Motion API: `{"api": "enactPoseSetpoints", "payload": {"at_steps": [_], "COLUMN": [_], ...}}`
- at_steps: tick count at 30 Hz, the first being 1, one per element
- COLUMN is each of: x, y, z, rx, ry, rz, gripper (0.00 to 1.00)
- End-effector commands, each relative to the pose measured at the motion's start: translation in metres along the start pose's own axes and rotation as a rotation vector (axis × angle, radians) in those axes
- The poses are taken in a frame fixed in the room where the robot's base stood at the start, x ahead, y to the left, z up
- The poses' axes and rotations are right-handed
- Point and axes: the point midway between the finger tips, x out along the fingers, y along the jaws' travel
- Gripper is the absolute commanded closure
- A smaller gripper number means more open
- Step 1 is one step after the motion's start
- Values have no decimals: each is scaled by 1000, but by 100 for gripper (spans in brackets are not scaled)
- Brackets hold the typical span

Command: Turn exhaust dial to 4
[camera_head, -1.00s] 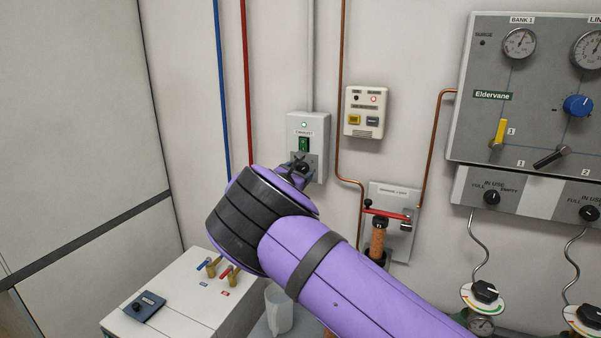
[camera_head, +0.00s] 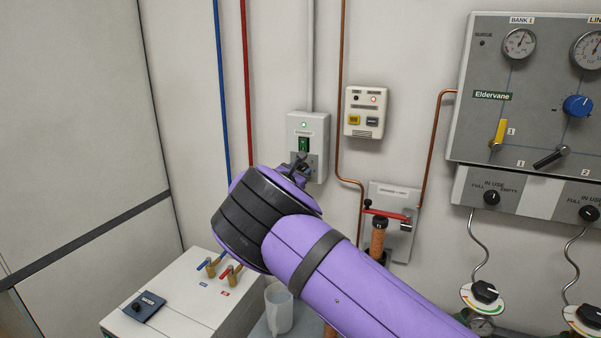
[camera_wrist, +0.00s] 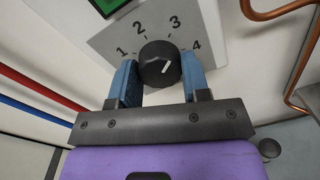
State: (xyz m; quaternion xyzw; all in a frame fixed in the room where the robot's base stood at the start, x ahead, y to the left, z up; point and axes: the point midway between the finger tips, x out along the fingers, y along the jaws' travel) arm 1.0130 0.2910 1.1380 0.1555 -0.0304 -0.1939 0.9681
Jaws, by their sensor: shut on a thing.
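The exhaust dial (camera_wrist: 160,65) is a black round knob on a grey plate marked 1 to 4 in the wrist view. Its white line slants up and right, appearing to lie between 3 and 4. My gripper (camera_wrist: 159,80) has a blue finger on each side of the dial and is shut on it. In the head view, the exhaust box (camera_head: 307,125) is on the wall with a green switch and a lit green lamp. There my gripper (camera_head: 300,166) reaches its lower plate, and my wrist hides most of the dial.
A cream alarm-like box (camera_head: 365,112) is right of the exhaust box, beside a copper pipe (camera_head: 341,90). A red-handled valve (camera_head: 390,213) is lower right. Blue (camera_head: 221,90) and red (camera_head: 247,90) pipes run down the wall at left. A white cabinet (camera_head: 185,295) stands below.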

Motion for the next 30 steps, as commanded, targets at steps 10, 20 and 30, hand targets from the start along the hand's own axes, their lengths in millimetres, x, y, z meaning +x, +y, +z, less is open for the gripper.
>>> {"api": "enactPoseSetpoints", "payload": {"at_steps": [10, 20, 30], "x": [1, 1, 1], "y": [-1, 0, 0], "z": [0, 0, 1], "rx": [221, 517, 747], "ry": [10, 22, 33], "rz": [-7, -11, -13], "gripper": [81, 81, 81]}}
